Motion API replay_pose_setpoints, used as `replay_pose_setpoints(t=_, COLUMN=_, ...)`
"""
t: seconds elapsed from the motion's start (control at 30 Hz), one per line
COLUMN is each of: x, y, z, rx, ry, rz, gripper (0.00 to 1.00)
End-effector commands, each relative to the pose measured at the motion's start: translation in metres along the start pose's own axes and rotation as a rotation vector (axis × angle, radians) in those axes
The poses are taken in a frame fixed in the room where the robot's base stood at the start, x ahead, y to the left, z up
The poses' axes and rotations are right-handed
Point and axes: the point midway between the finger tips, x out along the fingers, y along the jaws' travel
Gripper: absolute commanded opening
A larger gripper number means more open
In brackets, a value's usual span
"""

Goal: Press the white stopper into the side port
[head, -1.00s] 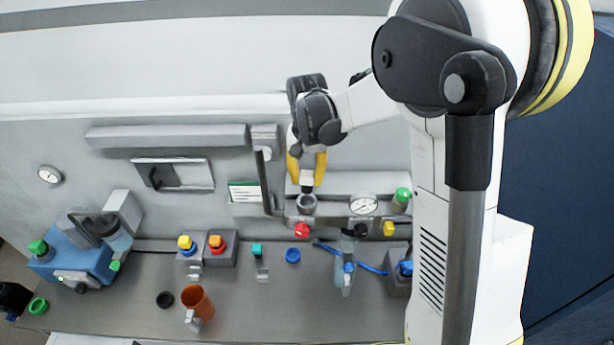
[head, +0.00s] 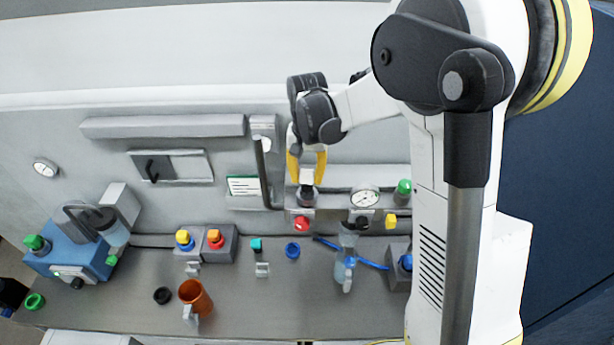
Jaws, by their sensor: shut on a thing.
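My gripper (head: 306,178), with yellow fingers, points down at the grey unit against the back wall. It is shut on a small piece, taken to be the white stopper. The fingertips are right at the dark round port (head: 307,199) on top of the grey unit, above a red knob (head: 302,223). The piece appears to meet the port's mouth, but I cannot tell how deep it sits.
A gauge (head: 365,197) and a green-capped part (head: 403,189) stand right of the port. A grey upright lever (head: 263,172) is close on the left.

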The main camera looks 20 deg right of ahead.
Motion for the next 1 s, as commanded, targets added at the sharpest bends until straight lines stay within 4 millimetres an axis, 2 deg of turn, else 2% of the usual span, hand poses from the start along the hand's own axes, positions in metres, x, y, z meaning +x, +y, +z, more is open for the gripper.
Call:
replay_pose_setpoints(t=0.8, x=0.035, y=0.0, z=0.0, rx=0.0, ry=0.0, rz=0.0, gripper=0.0)
replay_pose_setpoints(t=1.0, x=0.037, y=0.0, z=0.0, rx=0.0, ry=0.0, rz=0.0, gripper=0.0)
